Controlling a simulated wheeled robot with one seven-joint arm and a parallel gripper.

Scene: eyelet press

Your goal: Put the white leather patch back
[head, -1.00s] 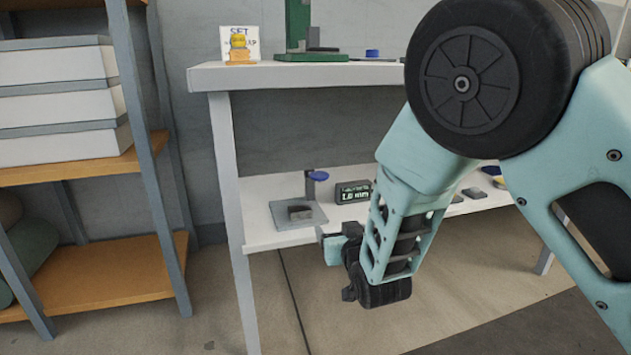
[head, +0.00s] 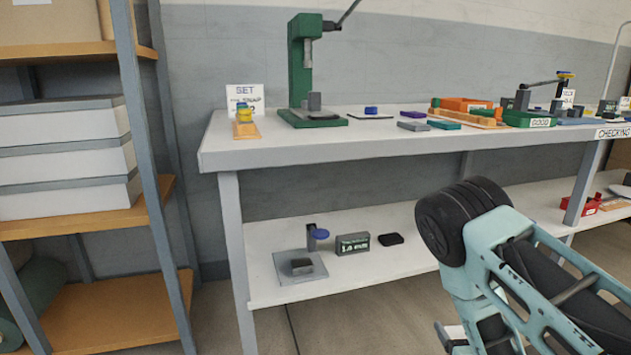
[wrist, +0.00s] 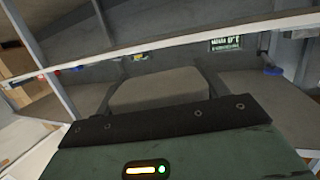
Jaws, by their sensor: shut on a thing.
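My gripper (head: 447,340) is at the bottom edge of the head view, below and in front of the lower shelf, partly cut off by the frame. A small pale piece (head: 456,332) shows at it. In the wrist view a pale grey-beige flat piece with rounded corners (wrist: 160,88) sits between the fingers, beyond the dark riveted bar; it seems to be the white leather patch, in shade. The gripper is shut on it. The patch's far side and the exact finger contact are hidden.
The white workbench (head: 370,150) carries a green press (head: 300,70), a SET sign (head: 245,98) and several small pieces. Its lower shelf (head: 350,275) holds a grey plate fixture (head: 300,268), a display box (head: 352,243) and a black piece (head: 390,239). A storage rack (head: 160,150) stands left.

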